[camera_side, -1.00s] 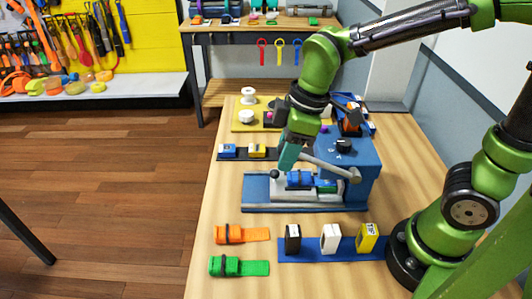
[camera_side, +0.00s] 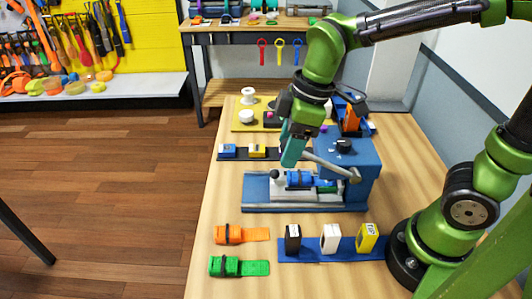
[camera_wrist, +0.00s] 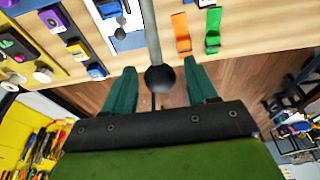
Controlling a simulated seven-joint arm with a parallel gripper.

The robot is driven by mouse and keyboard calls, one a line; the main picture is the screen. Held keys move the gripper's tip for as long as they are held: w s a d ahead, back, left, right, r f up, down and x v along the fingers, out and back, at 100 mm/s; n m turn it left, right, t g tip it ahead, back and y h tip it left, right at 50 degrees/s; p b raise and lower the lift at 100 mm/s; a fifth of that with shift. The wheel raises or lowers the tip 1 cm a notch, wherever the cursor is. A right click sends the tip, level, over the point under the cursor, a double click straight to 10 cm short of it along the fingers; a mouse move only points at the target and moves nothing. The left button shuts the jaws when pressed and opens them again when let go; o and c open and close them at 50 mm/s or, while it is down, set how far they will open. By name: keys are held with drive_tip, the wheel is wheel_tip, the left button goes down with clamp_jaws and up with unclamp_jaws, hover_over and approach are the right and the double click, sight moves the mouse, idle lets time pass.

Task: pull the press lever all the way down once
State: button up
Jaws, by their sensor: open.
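In the wrist view my gripper (camera_wrist: 162,85) is open, with the knob between and slightly beyond the two fingertips, not gripped. A blue rolled strap (camera_side: 300,179) lies on the press bed under the lever.
An orange strap (camera_side: 230,234) and a green strap (camera_side: 238,266) lie at the front left. A blue mat (camera_side: 310,252) holds black, white and yellow blocks. A dark strip (camera_side: 240,154) with small boxes and a yellow board (camera_side: 240,124) lie behind.

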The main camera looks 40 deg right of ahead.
drive_tip(key=shift+v, duration=2.55)
drive_tip(key=shift+w+f+m, duration=0.1)
drive_tip(key=shift+f+m, duration=0.1)
drive_tip(key=shift+m, duration=0.5)
drive_tip(key=s+d+m+t, duration=0.5)
drive_tip(key=d+m, duration=0.3)
drive_tip(key=m, duration=0.3)
drive_tip(key=shift+s+m, duration=0.15)
drive_tip(key=shift+m, duration=0.15)
drive_tip(key=shift+r, duration=0.15)
